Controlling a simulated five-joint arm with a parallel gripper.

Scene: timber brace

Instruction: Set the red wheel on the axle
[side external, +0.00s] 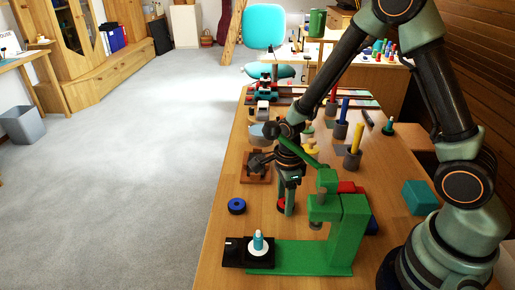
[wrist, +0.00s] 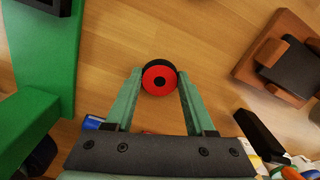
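The red wheel (wrist: 159,80), with a black rim and a dark centre hole, lies between my fingertips in the wrist view. Only a sliver of red (side external: 281,204) shows behind the fingers in the side view. My gripper (side external: 287,211) points down, low over the table, beside the green stand. In the wrist view its two fingers (wrist: 160,78) flank the wheel closely, one on each side; I cannot tell whether they press on it. A black block (side external: 235,249) with an upright white and teal peg (side external: 258,242) stands by the green stand's foot; whether this is the axle is unclear.
The green stand (side external: 346,235) rises close to the right of my gripper. A blue wheel (side external: 237,205) lies to the left. A brown wooden fixture (side external: 255,174) is behind it. Several coloured pegs stand farther back. A teal block (side external: 420,197) sits at the right.

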